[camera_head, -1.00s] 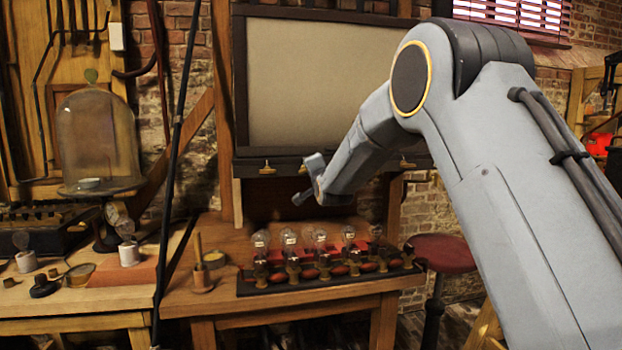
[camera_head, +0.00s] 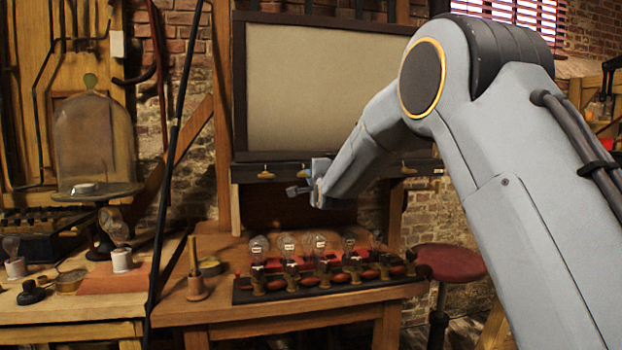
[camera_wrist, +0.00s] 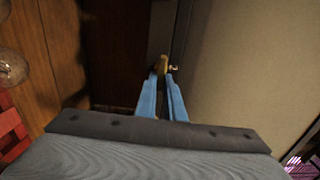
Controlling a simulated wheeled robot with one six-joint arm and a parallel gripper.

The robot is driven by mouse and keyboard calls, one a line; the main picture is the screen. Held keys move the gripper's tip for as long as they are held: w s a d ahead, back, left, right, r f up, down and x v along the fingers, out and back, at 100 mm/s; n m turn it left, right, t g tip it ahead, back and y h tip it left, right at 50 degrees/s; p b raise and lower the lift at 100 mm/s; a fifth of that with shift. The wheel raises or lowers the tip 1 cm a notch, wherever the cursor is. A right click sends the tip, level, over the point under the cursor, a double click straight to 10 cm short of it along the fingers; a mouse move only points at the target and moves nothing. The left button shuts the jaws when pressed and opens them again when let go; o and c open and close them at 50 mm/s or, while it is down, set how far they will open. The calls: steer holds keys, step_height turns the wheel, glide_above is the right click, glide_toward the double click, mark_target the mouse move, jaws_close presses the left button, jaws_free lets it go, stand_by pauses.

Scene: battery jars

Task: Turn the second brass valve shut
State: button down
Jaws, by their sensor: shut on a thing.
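Brass valves sit in a row on the dark rail below the pale panel. The leftmost valve (camera_head: 265,173) is clear to the left of my gripper, and another (camera_head: 408,168) shows to the right, beyond my arm. My gripper (camera_head: 294,191) is in front of the rail, between these two. In the wrist view its blue fingers (camera_wrist: 163,95) are close together, shut on a brass valve (camera_wrist: 162,64) at their tips. A small bright metal end shows beside that valve. In the head view the held valve is mostly hidden by my gripper.
Several glass bulbs (camera_head: 286,244) stand on a black-edged tray on the bench (camera_head: 225,311) below. A wooden stand with a rod (camera_head: 196,275) is left of them. A glass dome (camera_head: 94,145) stands far left and a red stool (camera_head: 450,262) is at right.

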steer(key=shift+f, duration=0.1)
steer(key=c, duration=1.9)
jaws_free()
steer(key=shift+o, duration=0.2)
steer(key=shift+s, duration=0.1)
steer(key=v, duration=0.7)
steer(key=shift+s+b, duration=0.3)
steer(key=shift+b, duration=0.05)
steer(key=shift+d, duration=0.2)
